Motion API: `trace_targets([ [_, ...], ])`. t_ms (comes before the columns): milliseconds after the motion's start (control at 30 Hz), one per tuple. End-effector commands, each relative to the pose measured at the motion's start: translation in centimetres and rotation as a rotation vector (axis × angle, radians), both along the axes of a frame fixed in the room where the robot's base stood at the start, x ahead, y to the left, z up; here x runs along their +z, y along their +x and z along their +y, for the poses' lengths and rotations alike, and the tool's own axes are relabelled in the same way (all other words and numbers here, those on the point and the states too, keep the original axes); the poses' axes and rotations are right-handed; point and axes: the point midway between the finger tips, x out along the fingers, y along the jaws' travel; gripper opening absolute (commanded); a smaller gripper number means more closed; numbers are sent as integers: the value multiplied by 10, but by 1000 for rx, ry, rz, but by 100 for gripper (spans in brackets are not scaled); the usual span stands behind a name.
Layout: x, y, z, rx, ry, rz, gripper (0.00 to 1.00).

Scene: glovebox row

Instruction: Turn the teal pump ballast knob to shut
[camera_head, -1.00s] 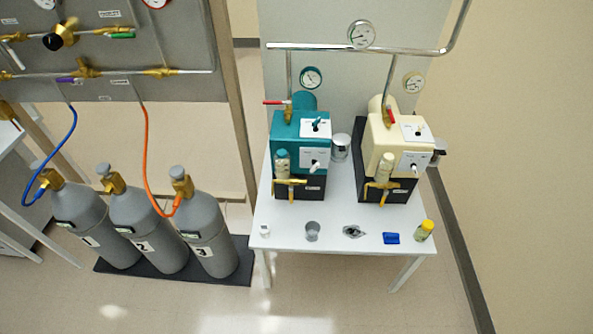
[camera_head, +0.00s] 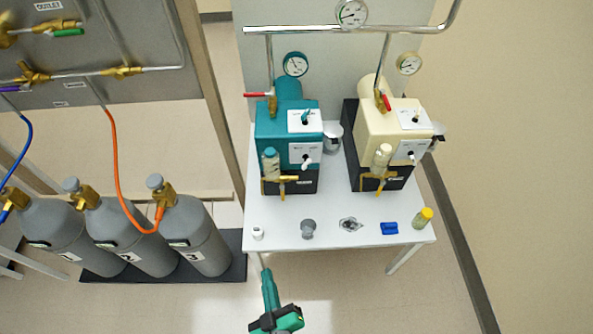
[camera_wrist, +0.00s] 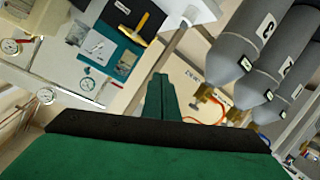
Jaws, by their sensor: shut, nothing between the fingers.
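The teal pump (camera_head: 271,130) stands at the left of the white table. A small teal knob (camera_head: 306,117) sits on the white plate on its top. A second white plate on its front carries a pale switch-like part (camera_head: 306,161). I cannot read the labels, so I cannot tell which is marked ballast. In the wrist view the teal pump (camera_wrist: 122,48) shows tilted at the upper left. My gripper (camera_head: 266,270) is shut and empty, in front of the table's near edge, well away from the pump. Its closed fingers also show in the wrist view (camera_wrist: 160,78).
A cream pump (camera_head: 376,130) stands to the right. Along the table's front are a grey cup (camera_head: 308,229), a blue item (camera_head: 389,228) and a yellow-capped bottle (camera_head: 423,217). Grey cylinders (camera_head: 198,240) with hoses stand at the left. Pipes and gauges rise behind the pumps.

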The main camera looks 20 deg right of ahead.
Motion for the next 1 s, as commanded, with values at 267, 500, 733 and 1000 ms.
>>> trace_targets([
  [267, 3, 104, -35, -79, -280, 8, 0],
  [500, 34, 179, -75, -197, -488, 21, 0],
  [733, 59, 213, -97, -274, -588, 30, 0],
  [1000, 61, 233, -110, -289, -604, 33, 0],
])
